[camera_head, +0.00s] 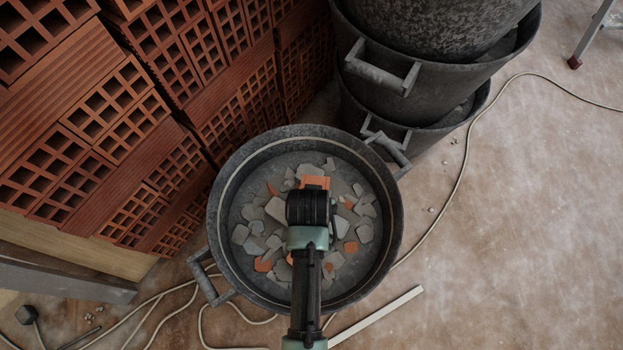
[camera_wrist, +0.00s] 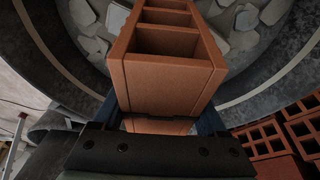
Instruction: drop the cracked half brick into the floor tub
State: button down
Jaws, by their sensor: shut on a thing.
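The half brick (camera_wrist: 165,78) is orange with open square cells, and fills the middle of the wrist view. My gripper (camera_head: 312,200) is shut on it, with a dark finger on each side. In the head view only an orange end of the half brick (camera_head: 316,182) shows past my gripper, which hides the rest. The floor tub (camera_head: 228,185) is round, dark grey, with grey side handles, and holds grey and orange rubble. My gripper and the half brick are over the tub's middle, inside its rim as seen from above. Their height above the rubble is hard to tell.
Stacked hollow red bricks (camera_head: 110,90) stand close at the left. Stacked dark buckets (camera_head: 440,85) stand behind the tub at the right. A pale cable (camera_head: 462,165) and a flat pale strip (camera_head: 376,316) lie on the floor. The floor at the right is mostly clear.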

jog(key=shift+w, duration=0.1)
jog(key=shift+c, duration=0.4)
grip_release()
jog(key=shift+o, duration=0.4)
jog(key=shift+f, duration=0.1)
jog(key=p+v, duration=0.7)
jog(key=v, duration=0.6)
jog(key=shift+p, duration=0.3)
